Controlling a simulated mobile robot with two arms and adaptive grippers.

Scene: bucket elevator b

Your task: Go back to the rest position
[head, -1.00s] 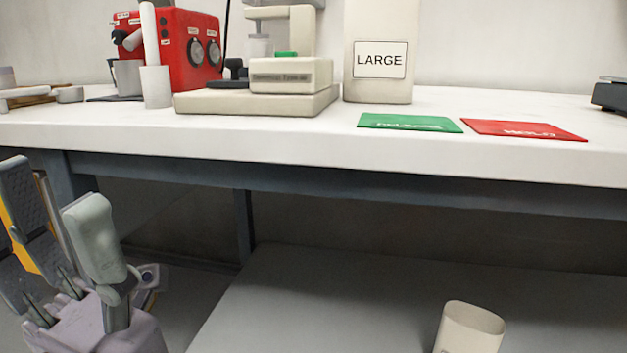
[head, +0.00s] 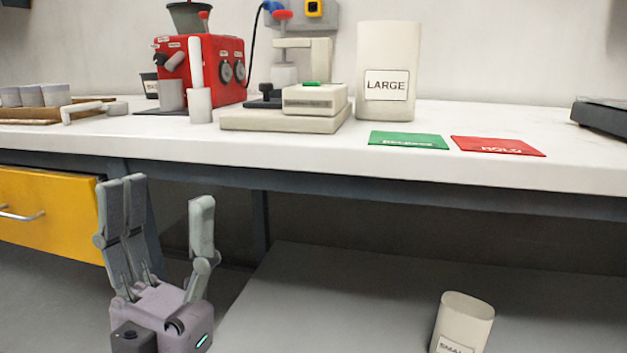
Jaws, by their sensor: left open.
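My left gripper (head: 165,225) is in the lower left of the head view, in front of the bench. Its fingers point up and stand wide apart, with nothing between them. It is apart from the bench and from every object on it. My right gripper is not in the view.
A white bench (head: 320,157) carries a red machine (head: 213,62), a beige press (head: 285,118), a LARGE container (head: 388,70), a green card (head: 408,140) and a red card (head: 498,146). A yellow drawer (head: 45,212) is left of my gripper. A SMALL container (head: 462,318) stands on the grey lower surface (head: 330,300).

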